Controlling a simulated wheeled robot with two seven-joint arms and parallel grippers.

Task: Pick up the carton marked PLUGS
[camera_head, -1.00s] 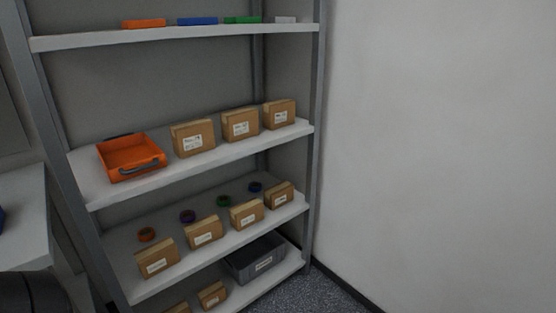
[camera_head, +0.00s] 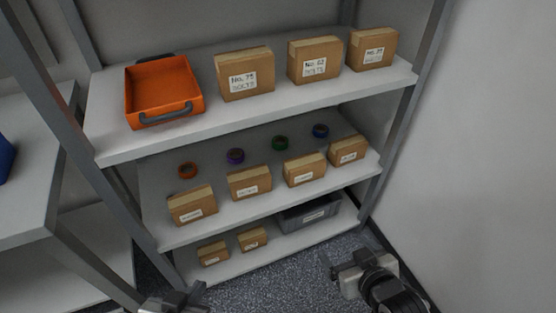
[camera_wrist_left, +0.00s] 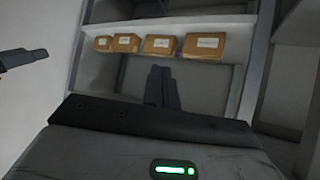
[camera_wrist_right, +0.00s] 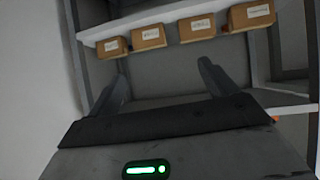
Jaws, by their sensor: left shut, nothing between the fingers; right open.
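Several brown cartons with white labels stand on the shelves. In the head view the middle shelf holds a row of them: a carton (camera_head: 192,205) at left, a second (camera_head: 250,183), a third (camera_head: 304,170) and a fourth (camera_head: 348,151) at right. Their labels are too small to read, so I cannot tell which is marked PLUGS. My left gripper (camera_head: 178,298) is at the bottom edge, in front of the shelves; it is shut and empty in the left wrist view (camera_wrist_left: 161,85). My right gripper (camera_head: 335,268) is at lower right, apart from the cartons; it is open and empty in the right wrist view (camera_wrist_right: 162,75).
The upper shelf (camera_head: 120,145) holds an orange tray (camera_head: 160,90) and larger cartons (camera_head: 245,75). Coloured rings (camera_head: 235,156) lie behind the middle row. The bottom shelf holds two small cartons (camera_head: 252,238) and a grey bin (camera_head: 308,212). A wall (camera_head: 480,180) stands at right.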

